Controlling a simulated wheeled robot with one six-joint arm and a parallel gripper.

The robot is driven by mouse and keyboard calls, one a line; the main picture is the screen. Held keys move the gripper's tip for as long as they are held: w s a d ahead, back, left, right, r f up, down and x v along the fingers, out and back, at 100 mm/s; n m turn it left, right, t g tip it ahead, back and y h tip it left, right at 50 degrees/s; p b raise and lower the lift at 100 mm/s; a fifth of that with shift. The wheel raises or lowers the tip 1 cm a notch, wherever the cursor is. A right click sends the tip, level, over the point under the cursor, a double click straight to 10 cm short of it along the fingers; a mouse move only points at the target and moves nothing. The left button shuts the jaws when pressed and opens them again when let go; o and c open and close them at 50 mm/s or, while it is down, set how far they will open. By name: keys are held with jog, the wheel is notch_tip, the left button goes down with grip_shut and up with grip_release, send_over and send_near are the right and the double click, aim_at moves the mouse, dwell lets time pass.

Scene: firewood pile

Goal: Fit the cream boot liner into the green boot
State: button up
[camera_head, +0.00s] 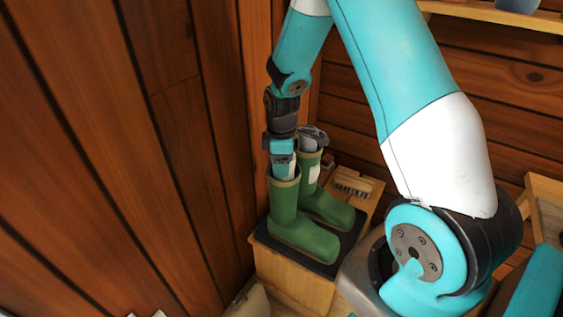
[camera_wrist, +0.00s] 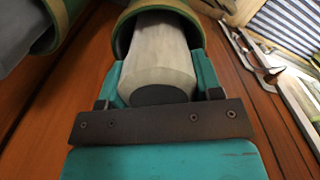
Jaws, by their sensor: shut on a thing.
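Two green boots stand side by side. The nearer boot (camera_head: 305,237) is upright below my gripper (camera_head: 283,170); its rim also shows at the top of the wrist view (camera_wrist: 121,35). My gripper is shut on the pale cream liner (camera_wrist: 158,50), with a teal finger on each side of it. The liner's far end lies inside the boot's opening, and its near end with a dark patch sticks out between the fingers. How deep it reaches is hidden. The other boot (camera_head: 330,210) has something grey in its top and a white label.
The boots stand on a dark mat (camera_head: 264,238) on a wooden box (camera_head: 290,282). A brush (camera_head: 353,183) lies behind them on the right. Wooden plank walls (camera_head: 130,120) close in on the left and back. A shelf (camera_head: 490,15) is at the upper right.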

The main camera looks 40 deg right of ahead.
jog(key=shift+f, duration=0.2)
jog(key=o, duration=1.2)
jog(key=shift+r, duration=0.15)
